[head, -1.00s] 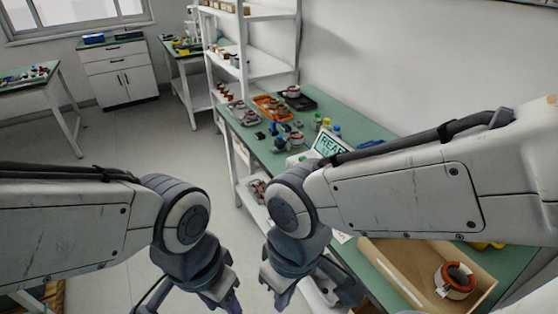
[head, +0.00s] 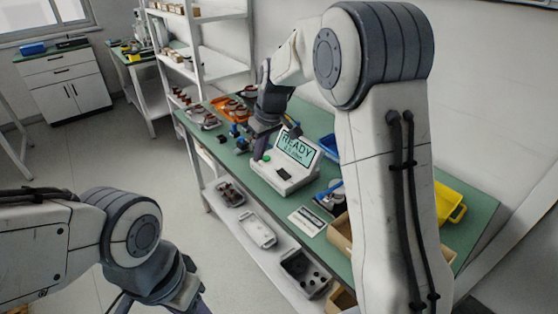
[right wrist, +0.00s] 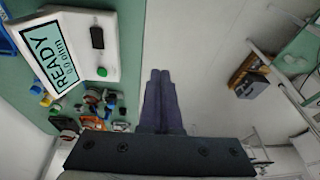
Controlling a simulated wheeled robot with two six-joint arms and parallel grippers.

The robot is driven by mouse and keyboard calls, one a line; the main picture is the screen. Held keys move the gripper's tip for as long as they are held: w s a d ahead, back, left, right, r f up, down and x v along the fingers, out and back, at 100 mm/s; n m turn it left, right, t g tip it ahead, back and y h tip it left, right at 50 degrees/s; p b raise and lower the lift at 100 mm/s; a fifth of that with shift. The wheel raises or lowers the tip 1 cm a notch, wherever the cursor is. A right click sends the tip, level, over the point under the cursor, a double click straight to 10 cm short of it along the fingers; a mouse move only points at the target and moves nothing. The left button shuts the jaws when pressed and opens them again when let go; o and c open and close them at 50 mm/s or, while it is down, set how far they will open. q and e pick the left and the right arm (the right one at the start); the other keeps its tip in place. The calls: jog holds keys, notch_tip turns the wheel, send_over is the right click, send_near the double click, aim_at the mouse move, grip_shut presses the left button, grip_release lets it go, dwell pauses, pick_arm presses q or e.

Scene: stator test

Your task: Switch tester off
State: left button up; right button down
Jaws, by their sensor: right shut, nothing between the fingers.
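The tester (head: 297,150) is a white box on the green bench, with a tilted screen reading READY. A green button (head: 266,158) and a black switch (head: 284,175) are on its low front part. In the right wrist view the tester (right wrist: 76,22) is at upper left, with its black switch (right wrist: 97,37) and green button (right wrist: 102,71) clear. My right gripper (head: 259,148) is shut and empty, beside the tester's button end; its fingers (right wrist: 161,74) show together in the wrist view, apart from the switch. My left gripper (head: 182,292) is low at the left, its fingers mostly cut off.
Small parts and an orange tray (head: 227,106) are on the bench beyond my right gripper. A yellow bin (head: 449,203) stands at the right end. The lower shelf holds a white tray (head: 257,229) and a dark tray (head: 304,272). The floor at left is clear.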

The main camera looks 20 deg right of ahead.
jog(key=t, duration=0.1)
send_over(282, 171)
jog(key=s+d, duration=0.2)
jog(key=s, duration=0.2)
notch_tip(282, 171, down, 2)
jog(key=shift+s+a+f+m+h, duration=0.15)
jog(key=shift+s+a+m+h, duration=0.15)
jog(key=shift+m, duration=0.1)
jog(key=shift+w, duration=0.1)
jog(key=p+x, duration=0.1)
jog(key=x, duration=0.3)
jog(key=p+x, duration=0.1)
jog(key=x, duration=0.4)
jog(key=p+x, duration=0.1)
jog(key=x, duration=0.4)
jog(key=shift+s+d+f, duration=0.1)
jog(key=shift+s, duration=0.3)
jog(key=shift+p, duration=0.3)
